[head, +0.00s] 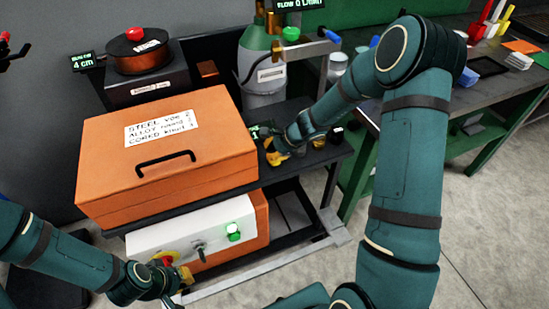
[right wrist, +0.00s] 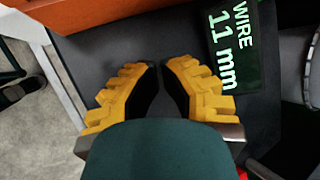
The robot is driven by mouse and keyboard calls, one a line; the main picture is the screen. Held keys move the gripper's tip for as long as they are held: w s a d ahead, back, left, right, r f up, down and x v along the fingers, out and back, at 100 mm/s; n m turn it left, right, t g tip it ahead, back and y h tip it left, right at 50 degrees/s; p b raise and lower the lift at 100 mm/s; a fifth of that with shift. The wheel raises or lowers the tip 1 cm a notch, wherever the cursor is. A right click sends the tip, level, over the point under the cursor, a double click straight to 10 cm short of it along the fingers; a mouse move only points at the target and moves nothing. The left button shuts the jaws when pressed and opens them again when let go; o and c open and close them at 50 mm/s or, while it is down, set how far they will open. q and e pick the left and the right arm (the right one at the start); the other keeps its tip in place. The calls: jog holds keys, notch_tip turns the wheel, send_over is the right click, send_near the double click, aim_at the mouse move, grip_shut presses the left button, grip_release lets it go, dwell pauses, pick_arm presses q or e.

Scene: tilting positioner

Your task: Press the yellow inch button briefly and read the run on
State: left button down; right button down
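The white control panel (head: 215,224) sits at the front of the orange machine. It carries a green lit button (head: 233,231), a dark switch (head: 199,250) and a round yellow disc (head: 165,258) with red on it. I cannot make out a separate yellow inch button. My left gripper (head: 180,280) is at the panel's lower left, beside the disc; contact and opening are unclear. My right gripper (head: 276,152) is over the dark shelf right of the orange box. In the right wrist view its yellow fingertips (right wrist: 160,66) nearly meet, with nothing between them. A display (right wrist: 233,50) beside it reads WIRE 11 mm.

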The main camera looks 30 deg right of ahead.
jog(key=shift+r+p, duration=0.7)
jog(key=shift+r, duration=0.2)
notch_tip(320, 180, up, 5)
jog(key=p, duration=0.4)
dwell(0.5)
